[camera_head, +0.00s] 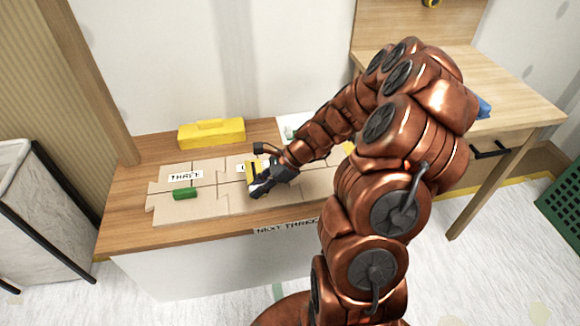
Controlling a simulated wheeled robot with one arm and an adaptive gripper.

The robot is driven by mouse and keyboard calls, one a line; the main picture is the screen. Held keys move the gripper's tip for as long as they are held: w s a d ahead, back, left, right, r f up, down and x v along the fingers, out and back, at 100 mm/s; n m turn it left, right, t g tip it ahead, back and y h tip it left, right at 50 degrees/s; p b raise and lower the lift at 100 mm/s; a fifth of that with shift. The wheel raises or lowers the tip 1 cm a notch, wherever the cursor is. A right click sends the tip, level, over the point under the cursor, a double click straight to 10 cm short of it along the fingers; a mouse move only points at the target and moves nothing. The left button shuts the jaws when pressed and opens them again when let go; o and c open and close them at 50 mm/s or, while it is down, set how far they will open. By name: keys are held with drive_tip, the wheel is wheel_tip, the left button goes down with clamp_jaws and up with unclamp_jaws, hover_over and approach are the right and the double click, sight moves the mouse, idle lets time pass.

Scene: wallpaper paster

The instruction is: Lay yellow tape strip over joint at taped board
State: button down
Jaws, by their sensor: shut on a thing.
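Pale tan boards (225,205) lie flat on the wooden table, with dark joint lines between their pieces. A white label reading THREE lies on the left part, and another label is partly hidden by my gripper. My gripper (258,184) is low over the middle of the boards, shut on a yellow strip (256,168) with dark parts around it. I cannot tell whether the strip touches the board. A green block (185,193) lies on the boards to the left. My arm hides the right part of the boards.
A yellow toolbox-like case (212,133) stands at the back of the wooden table (122,215). A white sheet (291,121) lies behind my gripper. A second wooden table (510,95) stands at right, a green crate (565,197) at far right, and a pale bin (35,215) at left.

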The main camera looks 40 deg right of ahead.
drive_tip(key=w+d, duration=0.1)
drive_tip(key=d, duration=0.3)
drive_tip(key=w+d+f+b, duration=0.1)
drive_tip(key=d, duration=0.4)
drive_tip(key=d+b, duration=0.1)
drive_tip(key=d, duration=0.4)
drive_tip(key=shift+w+f, duration=0.2)
drive_tip(key=shift+w, duration=0.2)
drive_tip(key=shift+a+f+b, duration=0.1)
drive_tip(key=shift+f+b, duration=0.35)
drive_tip(key=shift+f, duration=1.3)
drive_tip(key=shift+f, duration=0.1)
drive_tip(key=c, duration=1.1)
unclamp_jaws()
drive_tip(key=shift+o, duration=0.2)
